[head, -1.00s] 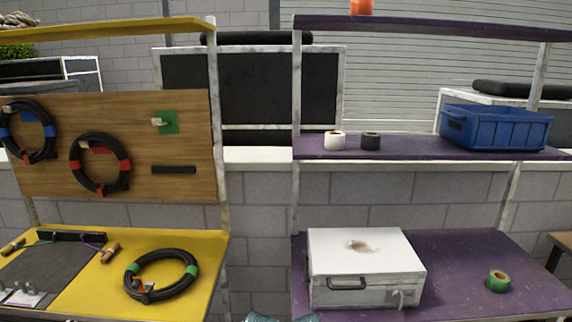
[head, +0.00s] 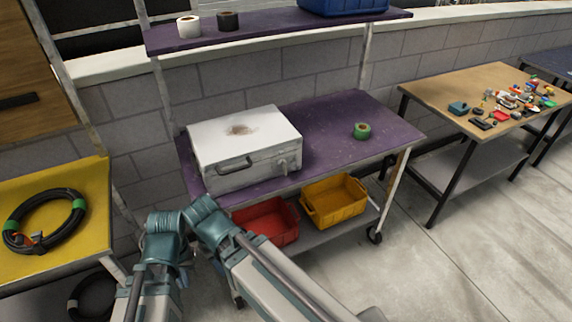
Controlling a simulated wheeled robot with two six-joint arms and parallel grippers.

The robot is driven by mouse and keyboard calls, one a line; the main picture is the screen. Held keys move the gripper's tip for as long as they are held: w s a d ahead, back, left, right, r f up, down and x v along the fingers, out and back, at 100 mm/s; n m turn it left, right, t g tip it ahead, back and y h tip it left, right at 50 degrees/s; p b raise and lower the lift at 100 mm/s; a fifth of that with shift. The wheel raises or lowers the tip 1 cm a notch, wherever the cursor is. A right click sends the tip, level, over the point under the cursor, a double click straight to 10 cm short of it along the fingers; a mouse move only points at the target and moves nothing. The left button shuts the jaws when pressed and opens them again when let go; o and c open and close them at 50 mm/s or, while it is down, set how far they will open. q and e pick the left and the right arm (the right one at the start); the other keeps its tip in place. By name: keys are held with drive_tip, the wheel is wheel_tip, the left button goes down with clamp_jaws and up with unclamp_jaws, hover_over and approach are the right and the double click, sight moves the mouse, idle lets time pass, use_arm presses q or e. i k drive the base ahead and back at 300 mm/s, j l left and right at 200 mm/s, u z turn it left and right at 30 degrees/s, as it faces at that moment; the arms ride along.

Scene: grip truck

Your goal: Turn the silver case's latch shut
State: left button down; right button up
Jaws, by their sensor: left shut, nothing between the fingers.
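The silver case (head: 222,148) sits lid down on the purple bench (head: 335,140), with a brownish smudge on its lid. Its dark handle (head: 235,163) is on the front face. The latch (head: 284,165) is a small metal piece at the front's right end; how it is turned is too small to tell.
A green tape roll (head: 362,131) lies right of the case. Red (head: 266,222) and yellow (head: 335,203) bins stand on the lower shelf. A yellow bench (head: 85,215) with a coiled cable (head: 45,220) is at left. A cluttered wooden table (head: 455,95) stands right, with open floor before it.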

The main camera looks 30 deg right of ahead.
sight(281, 163)
drive_tip(key=k+l+z, duration=0.15)
drive_tip(key=z, duration=0.25)
drive_tip(key=k+l+z, duration=0.1)
drive_tip(key=z, duration=0.25)
drive_tip(key=k+l+z, duration=0.1)
drive_tip(key=l+z, duration=0.3)
drive_tip(key=j, duration=0.15)
